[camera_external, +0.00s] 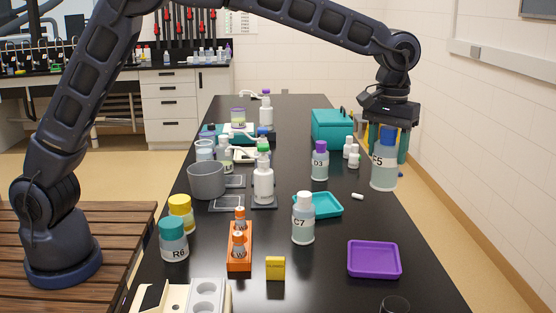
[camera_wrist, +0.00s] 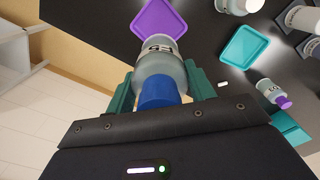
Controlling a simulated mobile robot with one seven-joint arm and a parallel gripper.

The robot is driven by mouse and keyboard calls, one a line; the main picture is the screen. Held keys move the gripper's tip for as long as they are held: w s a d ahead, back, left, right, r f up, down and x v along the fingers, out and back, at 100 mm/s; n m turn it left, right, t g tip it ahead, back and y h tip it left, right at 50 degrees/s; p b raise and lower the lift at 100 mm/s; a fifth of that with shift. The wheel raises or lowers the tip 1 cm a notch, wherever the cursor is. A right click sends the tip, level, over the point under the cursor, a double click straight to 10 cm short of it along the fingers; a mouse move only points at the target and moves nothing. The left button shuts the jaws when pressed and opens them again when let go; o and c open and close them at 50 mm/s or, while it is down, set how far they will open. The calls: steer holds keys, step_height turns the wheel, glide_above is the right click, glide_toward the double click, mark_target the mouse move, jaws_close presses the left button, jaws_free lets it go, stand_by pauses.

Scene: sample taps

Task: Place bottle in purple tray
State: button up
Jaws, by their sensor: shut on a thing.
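The bottle (camera_external: 384,166) is translucent with a blue cap and a label that seems to read E5. My gripper (camera_external: 387,140) is shut on it at the right side of the black table, and the bottle hangs upright. In the wrist view the bottle (camera_wrist: 160,70) sits between the teal fingers of my gripper (camera_wrist: 162,92), blue cap toward the camera. The purple tray (camera_external: 374,259) lies empty on the table, nearer the external camera than the bottle. In the wrist view the purple tray (camera_wrist: 158,18) shows just beyond the bottle, which hides a small part of its edge.
A teal tray (camera_external: 318,205) and bottle C7 (camera_external: 303,218) stand left of the purple tray. Bottle D3 (camera_external: 320,161) and a small white cap (camera_external: 357,196) are nearby. A yellow box (camera_external: 275,268) and an orange rack (camera_external: 239,252) stand farther left. Table around the purple tray is mostly clear.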

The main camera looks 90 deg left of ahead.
steer(key=shift+s+d+f, duration=0.1)
steer(key=shift+d+f, duration=0.15)
steer(key=shift+f, duration=0.1)
step_height(320, 180, down, 19)
steer(key=shift+f, duration=0.15)
steer(key=shift+f, duration=0.15)
steer(key=o, duration=1.1)
